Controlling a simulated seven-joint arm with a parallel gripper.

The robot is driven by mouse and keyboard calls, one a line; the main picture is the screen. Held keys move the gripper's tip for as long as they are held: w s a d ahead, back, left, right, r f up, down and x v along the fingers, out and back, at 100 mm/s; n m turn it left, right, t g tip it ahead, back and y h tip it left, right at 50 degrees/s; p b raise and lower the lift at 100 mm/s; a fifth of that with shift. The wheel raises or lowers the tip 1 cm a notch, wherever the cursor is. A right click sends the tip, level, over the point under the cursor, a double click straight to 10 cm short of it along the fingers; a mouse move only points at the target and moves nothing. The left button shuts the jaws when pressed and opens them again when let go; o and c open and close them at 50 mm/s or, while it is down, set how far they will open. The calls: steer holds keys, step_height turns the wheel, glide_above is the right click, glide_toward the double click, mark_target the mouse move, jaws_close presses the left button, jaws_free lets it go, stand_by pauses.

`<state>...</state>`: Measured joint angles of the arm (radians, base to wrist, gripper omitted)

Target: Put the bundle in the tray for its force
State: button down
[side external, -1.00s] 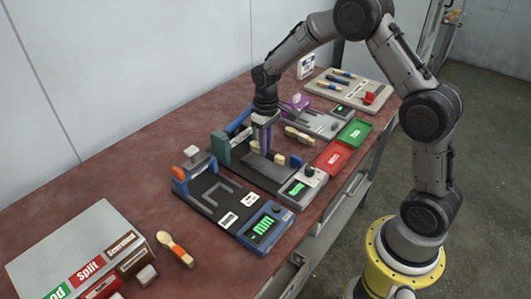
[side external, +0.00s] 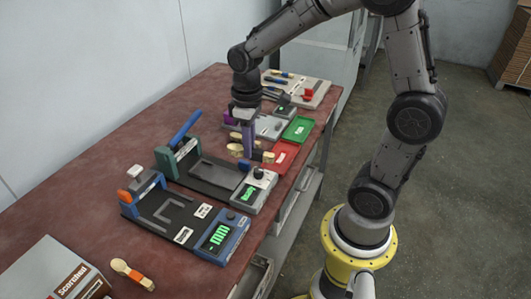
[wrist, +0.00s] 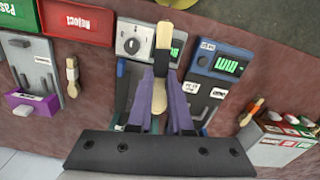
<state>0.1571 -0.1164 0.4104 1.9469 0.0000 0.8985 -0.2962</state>
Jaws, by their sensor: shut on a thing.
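My gripper (side external: 248,150) is shut on a pale wooden bundle (side external: 266,157), held above the table between the green-framed press (side external: 205,172) and the red tray (side external: 285,156).
A blue press (side external: 222,235) with a green display stands nearer the camera. Another bundle, orange-banded (side external: 130,272), lies at the front beside a box with labels (side external: 65,270). A further bundle (wrist: 72,75) lies by the purple device (wrist: 32,103). A grey tool board (side external: 310,90) is at the back.

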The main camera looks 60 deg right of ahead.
steer(key=n, duration=0.5)
steer(key=shift+s+f, duration=0.25)
steer(key=shift+s, duration=0.1)
steer(key=n, duration=0.3)
steer(key=shift+s+d+f, duration=0.1)
steer(key=shift+s+d, duration=0.25)
steer(key=shift+s, duration=0.05)
steer(key=s+d+n, duration=0.8)
steer(key=s+d, duration=0.1)
steer(key=s, duration=0.1)
glide_above(281, 158)
steer(key=f, duration=0.9)
steer(key=shift+s+a+f, duration=0.3)
steer(key=shift+a+f, duration=0.05)
steer(key=shift+w+d+f, duration=0.15)
steer(key=shift+w+f, duration=0.05)
steer(key=shift+f, duration=0.15)
steer(key=shift+w+d+f, duration=0.1)
steer(key=shift+f, duration=1.6)
steer(key=shift+f, duration=0.15)
